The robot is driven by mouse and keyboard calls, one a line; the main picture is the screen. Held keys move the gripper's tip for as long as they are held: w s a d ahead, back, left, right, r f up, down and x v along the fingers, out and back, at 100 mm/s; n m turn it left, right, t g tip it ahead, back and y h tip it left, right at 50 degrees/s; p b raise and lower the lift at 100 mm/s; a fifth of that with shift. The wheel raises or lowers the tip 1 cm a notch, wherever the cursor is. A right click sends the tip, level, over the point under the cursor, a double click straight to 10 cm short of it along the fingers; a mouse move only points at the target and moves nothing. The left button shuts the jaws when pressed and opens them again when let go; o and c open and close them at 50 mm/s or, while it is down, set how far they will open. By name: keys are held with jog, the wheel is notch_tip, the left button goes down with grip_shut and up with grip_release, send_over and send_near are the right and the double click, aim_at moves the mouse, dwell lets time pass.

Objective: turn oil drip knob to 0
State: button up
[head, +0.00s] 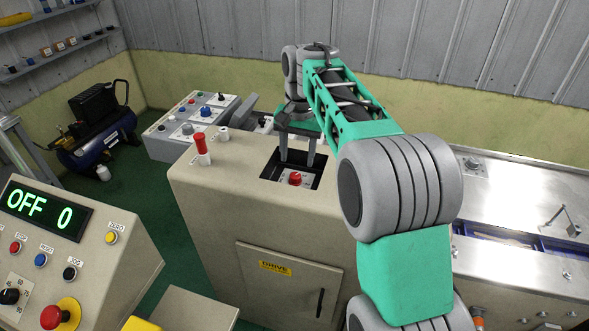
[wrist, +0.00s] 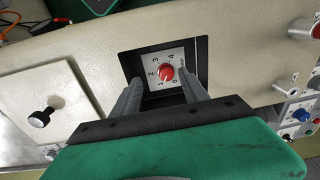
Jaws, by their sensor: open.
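The red oil drip knob (head: 295,178) sits on a pale dial plate in a dark square recess in the top of the beige cabinet. In the wrist view the knob (wrist: 166,72) has digits around it, among them 1 to 4; where its pointer stands is too small to tell. My gripper (head: 297,160) reaches down over the recess. Whether a finger touches the knob cannot be told.
The recess walls (wrist: 125,62) stand close around the fingers. A red-topped post (head: 201,150) and a small white knob (head: 223,134) rise from the cabinet top at left. A control panel (head: 67,215) showing "OFF 0" stands at the front left, a steel table (head: 520,190) at right.

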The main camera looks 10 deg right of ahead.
aim_at(296, 176)
jog(key=w, duration=0.1)
jog(key=w+f, duration=0.1)
jog(key=w+m, duration=0.1)
jog(key=shift+w+d+f+g, duration=0.2)
jog(key=shift+d+f+g, duration=0.05)
jog(key=shift+f+g, duration=0.15)
jog(key=shift+f, duration=0.2)
notch_tip(296, 176, down, 7)
jog(key=shift+a+f+p, duration=0.1)
jog(key=shift+p, duration=0.3)
jog(key=shift+c, duration=0.2)
grip_shut()
